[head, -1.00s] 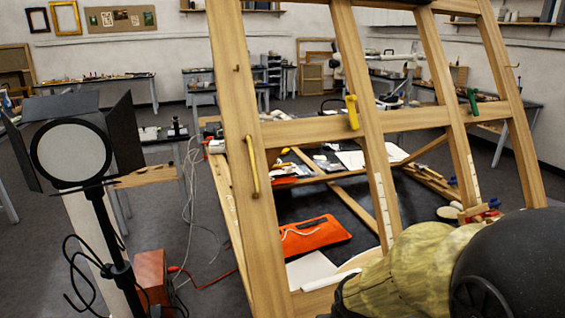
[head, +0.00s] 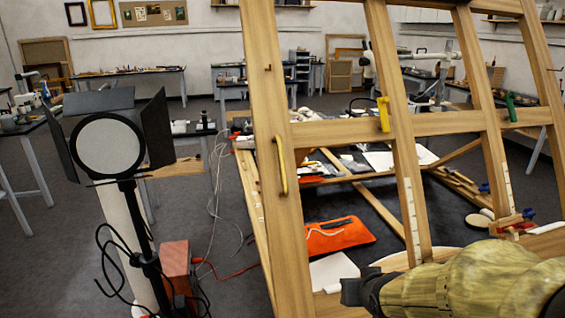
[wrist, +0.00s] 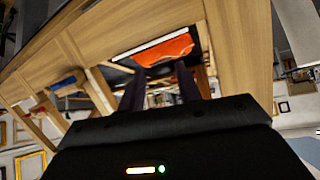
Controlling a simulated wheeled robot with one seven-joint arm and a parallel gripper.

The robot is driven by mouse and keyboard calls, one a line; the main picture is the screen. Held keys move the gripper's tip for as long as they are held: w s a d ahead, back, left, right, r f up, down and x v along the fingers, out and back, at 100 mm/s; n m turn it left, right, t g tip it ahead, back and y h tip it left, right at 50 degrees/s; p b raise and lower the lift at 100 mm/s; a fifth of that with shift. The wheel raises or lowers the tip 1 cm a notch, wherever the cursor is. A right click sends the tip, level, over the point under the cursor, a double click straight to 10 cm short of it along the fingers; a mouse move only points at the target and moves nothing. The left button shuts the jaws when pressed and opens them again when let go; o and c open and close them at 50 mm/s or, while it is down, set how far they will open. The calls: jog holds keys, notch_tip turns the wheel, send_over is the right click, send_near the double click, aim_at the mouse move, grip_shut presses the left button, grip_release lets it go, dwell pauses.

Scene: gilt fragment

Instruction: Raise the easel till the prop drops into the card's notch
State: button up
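The easel (head: 342,130) is a large pale wooden frame, leaning, with several uprights and a crossbar. A curved yellow handle (head: 280,165) is fixed to its left upright. White marked strips (head: 411,215) run up two inner uprights; I cannot make out a notch in them. A slanting wooden strut (head: 378,211) shows behind the frame; I cannot tell if it is the prop. My gripper (wrist: 161,84) shows two dark fingers apart with nothing clearly between them, and the easel's wood beyond. In the head view my arm's dark end is low in front of the easel.
A lamp (head: 108,146) on a stand, with looping cables, and a red box (head: 176,265) are left of the easel. An orange pouch (head: 340,236) and a white sheet (head: 331,268) lie behind the frame. Open floor shows at left.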

jog(key=w+a+r+n+t+y, duration=0.1)
jog(key=a+r+n+t+y, duration=0.1)
jog(key=r, duration=0.7)
jog(key=w+a+r+n+t+y+p, duration=0.1)
jog(key=a+r+t+y, duration=0.4)
jog(key=r, duration=0.5)
jog(key=a, duration=0.2)
jog(key=shift+w+a+r+n+y+p, duration=0.15)
jog(key=shift+a+r+n+y+p, duration=0.15)
jog(key=shift+n, duration=0.1)
jog(key=shift+w, duration=0.1)
jog(key=p, duration=0.5)
send_near(284, 166)
jog(key=p+x, duration=0.4)
jog(key=x, duration=0.6)
jog(key=shift+w+a+p, duration=0.25)
jog(key=shift+w+p, duration=0.05)
jog(key=shift+p, duration=0.05)
